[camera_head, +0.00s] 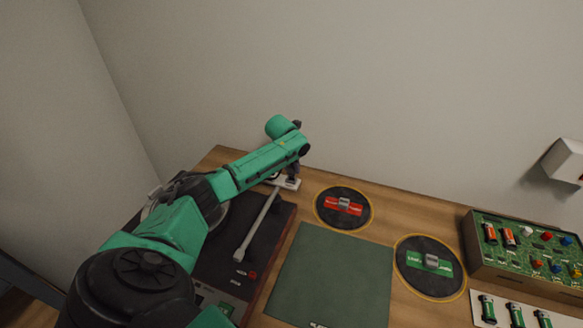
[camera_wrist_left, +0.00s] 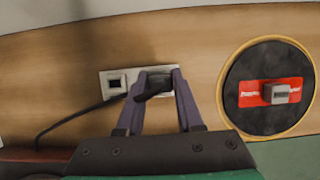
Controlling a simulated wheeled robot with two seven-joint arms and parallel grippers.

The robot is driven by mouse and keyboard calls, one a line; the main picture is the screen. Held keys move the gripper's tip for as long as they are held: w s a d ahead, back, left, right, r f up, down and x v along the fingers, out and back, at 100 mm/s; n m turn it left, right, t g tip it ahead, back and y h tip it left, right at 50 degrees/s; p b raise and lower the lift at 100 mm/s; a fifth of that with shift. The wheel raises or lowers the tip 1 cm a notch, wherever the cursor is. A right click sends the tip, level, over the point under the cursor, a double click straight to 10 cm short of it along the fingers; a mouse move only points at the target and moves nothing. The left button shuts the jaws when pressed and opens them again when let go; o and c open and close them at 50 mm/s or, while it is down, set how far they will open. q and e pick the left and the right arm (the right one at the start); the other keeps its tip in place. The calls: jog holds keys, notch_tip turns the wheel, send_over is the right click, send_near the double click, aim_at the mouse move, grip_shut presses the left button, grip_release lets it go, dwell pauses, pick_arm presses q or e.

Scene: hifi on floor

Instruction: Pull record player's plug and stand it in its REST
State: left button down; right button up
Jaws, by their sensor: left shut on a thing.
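The record player (camera_head: 230,245) is a dark box with a pale tonearm, at the left of the wooden top, partly hidden by my left arm. My left gripper (camera_head: 293,177) is at the back edge of the top, over a small white plate (camera_head: 281,183). In the left wrist view, the gripper (camera_wrist_left: 157,90) is shut on a black plug (camera_wrist_left: 152,86) at the right half of the white plate (camera_wrist_left: 104,77). A black cable (camera_wrist_left: 72,119) runs left from the plug. The plate's left half has a dark square opening. I cannot tell whether the plug is seated.
Two black discs, one with a red label (camera_head: 343,197) and one with a green label (camera_head: 431,282), lie to the right. A green mat (camera_head: 335,275) lies in front. A circuit-board box (camera_head: 470,245) and several batteries are at the far right. The wall stands close behind.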

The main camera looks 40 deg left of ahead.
pick_arm(q)
jog(key=shift+p, duration=0.3)
jog(key=shift+f+b, duration=0.55)
jog(key=shift+f, duration=0.45)
dwell(1.2)
dwell(0.3)
jog(key=shift+c, duration=2.3)
grip_release()
jog(key=shift+s+r, duration=0.1)
jog(key=shift+r, duration=0.05)
jog(key=w+p+v, duration=0.2)
jog(key=p+v, duration=0.4)
jog(key=v, duration=1.3)
jog(key=shift+a+r, duration=0.25)
jog(key=shift+r, duration=0.1)
